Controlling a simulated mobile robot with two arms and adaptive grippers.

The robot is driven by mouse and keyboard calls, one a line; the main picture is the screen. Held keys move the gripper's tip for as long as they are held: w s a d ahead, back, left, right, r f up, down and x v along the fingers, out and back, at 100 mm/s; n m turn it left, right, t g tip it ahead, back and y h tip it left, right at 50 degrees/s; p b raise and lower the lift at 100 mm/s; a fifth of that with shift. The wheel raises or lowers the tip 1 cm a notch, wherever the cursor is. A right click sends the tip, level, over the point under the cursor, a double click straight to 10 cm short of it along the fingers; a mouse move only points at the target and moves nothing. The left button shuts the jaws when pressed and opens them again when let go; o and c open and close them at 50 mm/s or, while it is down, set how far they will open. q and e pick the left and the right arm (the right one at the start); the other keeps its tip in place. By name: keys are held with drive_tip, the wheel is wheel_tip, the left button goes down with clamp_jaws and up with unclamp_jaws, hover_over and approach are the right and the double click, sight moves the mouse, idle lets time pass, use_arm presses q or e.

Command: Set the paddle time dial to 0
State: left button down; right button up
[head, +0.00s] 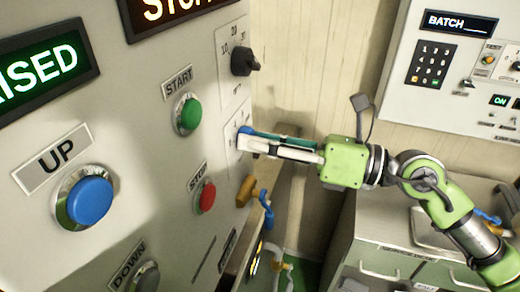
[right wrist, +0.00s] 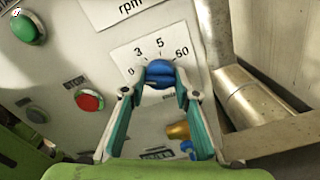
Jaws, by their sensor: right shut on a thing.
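The paddle time dial is a blue knob (right wrist: 159,73) on a white scale plate (right wrist: 128,57) marked 0, 3, 5 and 60. In the head view the blue knob (head: 245,130) shows only in part at the panel's right edge, behind my fingers. My right gripper (right wrist: 158,88) is shut on the knob, with one finger on each side of it. It also shows in the head view (head: 246,140), reaching in from the right. I cannot make out a pointer on the knob, so its setting is unclear. My left gripper is not in view.
Close by on the panel are a green START button (head: 189,114), a red STOP button (head: 206,197) and a black rpm dial (head: 243,62). A yellow-brown valve (head: 246,191) sticks out below. A metal pipe (right wrist: 250,95) runs right of the dial.

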drive_tip(key=shift+f+n, duration=0.15)
drive_tip(key=shift+n, duration=0.25)
drive_tip(key=o, duration=1.1)
drive_tip(key=shift+d, duration=0.1)
drive_tip(key=v, duration=1.2)
